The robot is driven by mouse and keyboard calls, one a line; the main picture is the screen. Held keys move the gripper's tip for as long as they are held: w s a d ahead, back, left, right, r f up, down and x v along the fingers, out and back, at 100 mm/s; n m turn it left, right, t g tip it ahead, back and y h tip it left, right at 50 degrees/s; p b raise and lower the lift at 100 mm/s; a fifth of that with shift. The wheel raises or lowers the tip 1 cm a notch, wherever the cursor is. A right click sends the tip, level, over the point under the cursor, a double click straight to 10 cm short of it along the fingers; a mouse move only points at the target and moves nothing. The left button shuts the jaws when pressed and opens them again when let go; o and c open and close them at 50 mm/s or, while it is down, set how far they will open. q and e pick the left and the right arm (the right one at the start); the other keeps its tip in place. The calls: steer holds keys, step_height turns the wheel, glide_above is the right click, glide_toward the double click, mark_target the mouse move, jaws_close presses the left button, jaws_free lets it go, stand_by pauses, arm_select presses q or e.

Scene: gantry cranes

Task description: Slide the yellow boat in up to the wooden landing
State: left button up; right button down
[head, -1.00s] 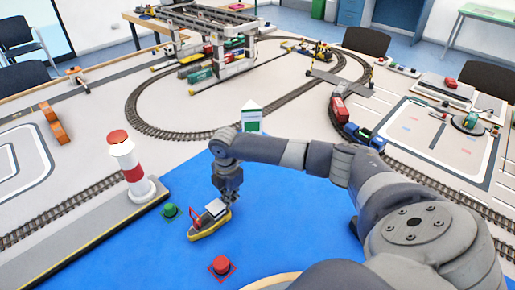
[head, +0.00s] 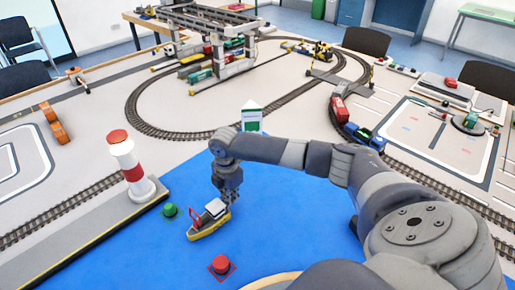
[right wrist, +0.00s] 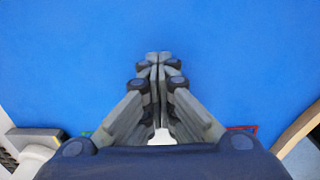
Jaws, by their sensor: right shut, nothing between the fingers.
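The yellow boat (head: 207,228), with a white cabin and a red frame, sits upright on the blue water sheet (head: 306,208) in the head view. My right gripper (head: 229,201) is shut and empty, pointing down right at the boat's right end; I cannot tell whether it touches. In the right wrist view its closed fingers (right wrist: 160,58) are over blue, and a white patch shows between the finger links. A curved wooden edge (head: 272,283) is at the bottom of the head view; I cannot tell whether it is the landing. My left gripper is not in view.
A green buoy (head: 170,210) is left of the boat, a red buoy (head: 221,265) below it. A red-and-white lighthouse (head: 133,172) stands on the grey quay (head: 90,233) at left. A small green-and-white house (head: 251,117) stands behind. Blue sheet right of the boat is clear.

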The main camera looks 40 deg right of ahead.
steer(key=shift+s+a+f, duration=0.3)
steer(key=shift+s+f, duration=0.25)
steer(key=shift+f, duration=0.3)
steer(key=shift+a, duration=0.15)
steer(key=shift+r+p, duration=0.1)
steer(key=shift+p, duration=0.3)
steer(key=shift+w+d+r, duration=0.1)
steer(key=shift+d, duration=0.35)
steer(key=shift+w+r+p, duration=0.1)
steer(key=shift+r+p, duration=0.25)
steer(key=shift+p, duration=0.3)
step_height(320, 180, up, 10)
steer(key=p, duration=1)
steer(key=shift+w+d+f, duration=0.25)
steer(key=shift+d, duration=0.05)
steer(key=shift+w, duration=0.1)
